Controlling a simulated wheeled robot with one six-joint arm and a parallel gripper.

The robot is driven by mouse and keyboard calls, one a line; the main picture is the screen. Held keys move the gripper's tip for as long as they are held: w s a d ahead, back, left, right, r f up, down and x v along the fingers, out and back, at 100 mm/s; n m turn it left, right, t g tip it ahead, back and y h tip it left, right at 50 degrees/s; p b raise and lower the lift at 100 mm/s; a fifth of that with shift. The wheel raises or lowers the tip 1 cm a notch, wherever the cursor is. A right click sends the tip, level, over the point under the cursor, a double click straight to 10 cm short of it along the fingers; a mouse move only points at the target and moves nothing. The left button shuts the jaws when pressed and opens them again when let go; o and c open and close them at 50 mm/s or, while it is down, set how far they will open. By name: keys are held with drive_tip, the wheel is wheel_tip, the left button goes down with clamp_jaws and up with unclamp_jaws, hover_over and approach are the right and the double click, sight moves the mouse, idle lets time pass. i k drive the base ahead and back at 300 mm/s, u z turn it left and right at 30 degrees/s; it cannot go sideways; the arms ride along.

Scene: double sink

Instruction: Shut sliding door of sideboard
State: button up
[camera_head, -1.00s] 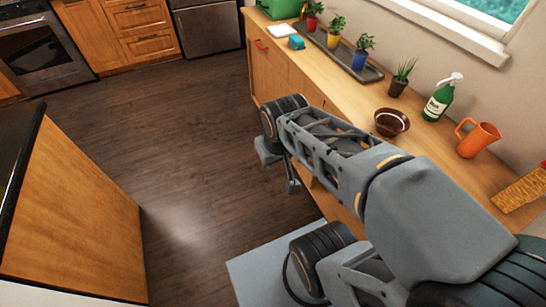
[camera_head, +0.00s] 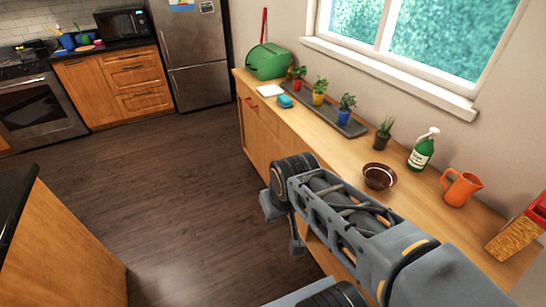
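The sideboard (camera_head: 262,143) is a long wooden cabinet under the window on the right. A red handle (camera_head: 251,103) shows on its front near the far end. My arm reaches across the near part of the sideboard front and hides much of it, so I cannot tell how its sliding door stands. My gripper (camera_head: 297,247) hangs at the end of my arm, in front of the sideboard and above the floor. Its fingers are small and partly hidden, and I cannot tell whether they are open.
On the sideboard top stand a green bin (camera_head: 268,62), potted plants on a tray (camera_head: 350,127), a brown bowl (camera_head: 379,177), a green spray bottle (camera_head: 421,152) and an orange jug (camera_head: 460,188). A wooden counter (camera_head: 60,250) is at lower left. The dark floor (camera_head: 180,190) between is clear.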

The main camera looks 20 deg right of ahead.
sight(265, 149)
drive_tip(key=z, duration=0.5)
drive_tip(key=k, duration=0.5)
drive_tip(key=u, duration=0.9)
drive_tip(key=i, duration=2.1)
drive_tip(key=z, duration=0.55)
